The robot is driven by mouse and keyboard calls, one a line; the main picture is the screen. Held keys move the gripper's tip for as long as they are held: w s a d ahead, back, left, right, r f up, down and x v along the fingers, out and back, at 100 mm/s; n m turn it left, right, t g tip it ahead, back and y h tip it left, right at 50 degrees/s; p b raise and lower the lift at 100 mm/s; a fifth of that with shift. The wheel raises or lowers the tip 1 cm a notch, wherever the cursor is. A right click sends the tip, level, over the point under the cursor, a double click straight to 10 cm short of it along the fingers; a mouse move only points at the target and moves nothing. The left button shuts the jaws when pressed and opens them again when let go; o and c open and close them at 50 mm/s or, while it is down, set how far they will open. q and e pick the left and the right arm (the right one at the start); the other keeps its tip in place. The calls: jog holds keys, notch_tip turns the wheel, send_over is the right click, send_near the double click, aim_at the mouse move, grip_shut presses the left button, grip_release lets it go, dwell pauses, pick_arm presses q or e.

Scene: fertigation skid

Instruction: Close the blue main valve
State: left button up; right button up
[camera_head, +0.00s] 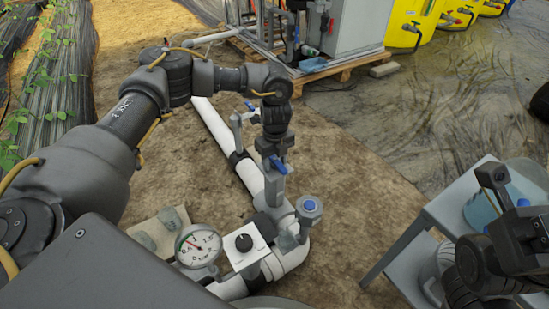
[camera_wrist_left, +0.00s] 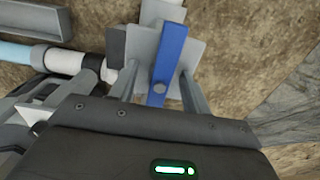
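The blue valve lever (camera_head: 278,164) sits on the pipework near the middle of the head view. In the left wrist view the blue lever (camera_wrist_left: 166,65) points toward my gripper, in front of grey plates. My left gripper (camera_head: 272,150) is right at the lever from above. In the left wrist view, the fingers of my left gripper (camera_wrist_left: 160,92) stand on either side of the lever, with gaps showing, so it is open around it. My right gripper (camera_head: 505,190) is at the right edge, over the grey stand; its fingers are not clear.
White pipe (camera_head: 222,132) runs along the soil to an elbow. A pressure gauge (camera_head: 198,246), a black knob on a white box (camera_head: 246,248) and a blue-topped fitting (camera_head: 309,206) stand close by. A grey stand (camera_head: 415,235) is at right. Open soil lies between.

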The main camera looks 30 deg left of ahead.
pick_arm(q)
jog(key=shift+f, duration=0.1)
jog(key=shift+s, duration=0.1)
jog(key=c, duration=1)
jog(key=m, duration=0.3)
jog(key=shift+p, duration=0.4)
jog(key=m, duration=1.6)
jog(key=shift+f, duration=0.1)
jog(key=o, duration=1)
jog(key=shift+o, duration=0.2)
jog(key=shift+s, duration=0.1)
